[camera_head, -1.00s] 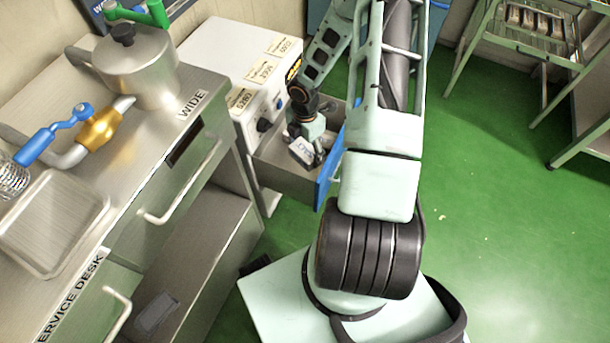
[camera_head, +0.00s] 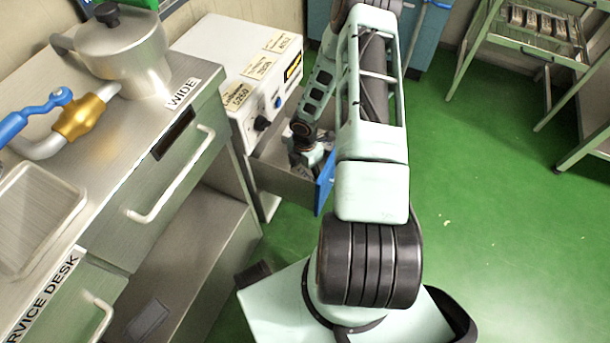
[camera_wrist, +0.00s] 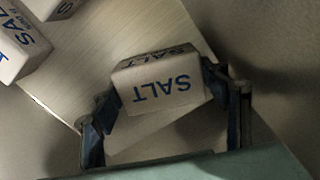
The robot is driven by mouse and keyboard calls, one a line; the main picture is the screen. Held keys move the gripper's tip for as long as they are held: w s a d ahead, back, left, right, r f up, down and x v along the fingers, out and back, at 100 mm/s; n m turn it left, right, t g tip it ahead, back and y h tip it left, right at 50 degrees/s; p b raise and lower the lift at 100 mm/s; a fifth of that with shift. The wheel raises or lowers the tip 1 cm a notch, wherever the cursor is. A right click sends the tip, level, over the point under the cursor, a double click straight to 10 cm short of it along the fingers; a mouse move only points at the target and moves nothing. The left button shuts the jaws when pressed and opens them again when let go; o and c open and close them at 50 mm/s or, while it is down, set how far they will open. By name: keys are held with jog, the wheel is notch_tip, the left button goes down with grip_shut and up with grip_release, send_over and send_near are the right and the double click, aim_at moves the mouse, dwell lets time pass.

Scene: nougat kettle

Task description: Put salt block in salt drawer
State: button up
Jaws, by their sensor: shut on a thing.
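A white salt block (camera_wrist: 165,90) with blue "SALT" lettering sits between the two fingers of my gripper (camera_wrist: 168,105) in the wrist view. My gripper is shut on it. The held block is mostly hidden there by the gripper and arm. Other white salt blocks (camera_wrist: 20,45) lie at the top left of the wrist view, apart from the held one. I cannot tell whether the held block touches the drawer floor (camera_wrist: 105,45).
A white cabinet with labels and knobs (camera_head: 245,75) stands above the drawer. A steel desk marked "WIDE" (camera_head: 190,130) with a kettle (camera_head: 120,55) is on the left. A rack (camera_head: 540,30) stands at the back right. The green floor (camera_head: 490,200) on the right is clear.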

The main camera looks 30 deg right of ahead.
aim_at(305, 174)
jog(key=shift+f, duration=0.15)
jog(key=o, duration=1.5)
jog(key=shift+o, duration=0.2)
notch_tip(305, 174, up, 12)
jog(key=p, duration=0.4)
jog(key=shift+r+p, duration=0.25)
jog(key=shift+p, duration=0.05)
